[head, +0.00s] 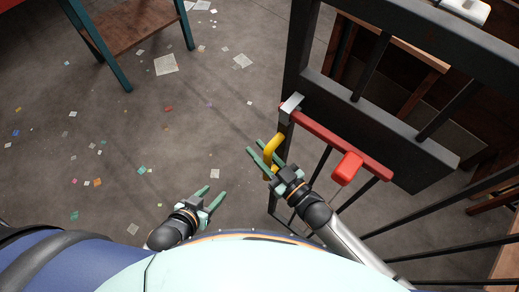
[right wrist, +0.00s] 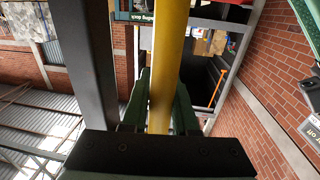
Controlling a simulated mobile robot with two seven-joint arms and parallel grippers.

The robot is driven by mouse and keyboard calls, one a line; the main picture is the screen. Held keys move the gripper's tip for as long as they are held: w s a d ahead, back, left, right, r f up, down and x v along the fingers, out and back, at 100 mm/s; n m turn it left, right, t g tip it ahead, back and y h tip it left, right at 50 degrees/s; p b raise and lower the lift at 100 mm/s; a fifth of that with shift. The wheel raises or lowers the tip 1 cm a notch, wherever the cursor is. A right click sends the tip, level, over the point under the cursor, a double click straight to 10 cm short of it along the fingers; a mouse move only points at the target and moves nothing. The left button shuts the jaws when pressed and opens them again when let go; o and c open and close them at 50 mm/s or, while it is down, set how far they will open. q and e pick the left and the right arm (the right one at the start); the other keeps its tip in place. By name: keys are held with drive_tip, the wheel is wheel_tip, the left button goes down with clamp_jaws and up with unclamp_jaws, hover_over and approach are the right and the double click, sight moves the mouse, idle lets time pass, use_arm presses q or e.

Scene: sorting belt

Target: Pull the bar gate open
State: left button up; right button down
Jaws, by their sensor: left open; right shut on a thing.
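The bar gate has a red top rail (head: 325,139) over dark upright bars, with a red block (head: 347,169) on its side. A yellow handle (head: 273,143) stands at the gate's left end, beside a grey metal piece (head: 291,104). My right gripper (head: 255,147) is shut on the yellow handle. In the right wrist view the yellow handle (right wrist: 169,50) runs upright between the green fingers (right wrist: 162,105). A dark post (right wrist: 86,60) stands to its left. My left gripper (head: 213,194) is open and empty, low over the floor, apart from the gate.
A heavy dark barred frame (head: 375,110) stands behind and right of the gate. More dark bars run along the lower right. A brown shelf on teal legs (head: 135,24) stands at the upper left. The floor at left is open, strewn with paper scraps.

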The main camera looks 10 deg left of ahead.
drive_tip(key=c, duration=0.7)
unclamp_jaws()
drive_tip(key=v, duration=1.2)
drive_tip(key=shift+s+d+b, duration=0.2)
drive_tip(key=shift+d+b, duration=0.1)
